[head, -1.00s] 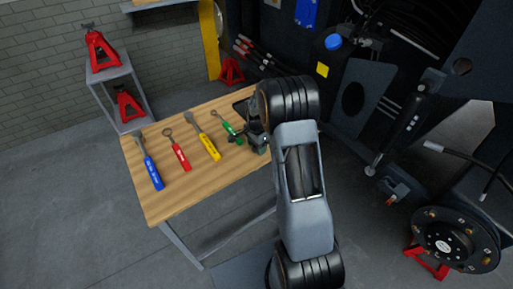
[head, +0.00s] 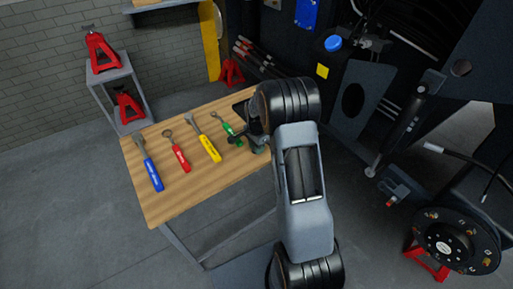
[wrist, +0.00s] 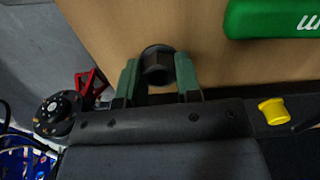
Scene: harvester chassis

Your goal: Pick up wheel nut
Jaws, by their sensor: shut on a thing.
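The wheel nut (wrist: 157,66) is a dark, round piece with a hole, seen in the wrist view between the two green fingers of my gripper (wrist: 158,78). The fingers are shut on it from both sides. The wooden tabletop lies behind the nut in that view; I cannot tell whether the nut touches it. In the head view my gripper (head: 258,140) is over the right end of the table, and my arm hides the nut there.
The wooden table (head: 165,208) holds a blue-handled tool (head: 153,174), a red one (head: 180,158), a yellow one (head: 209,148) and a green one (head: 232,133) beside my gripper. The dark harvester chassis (head: 352,95) stands right. A wheel hub (head: 455,240) is at lower right.

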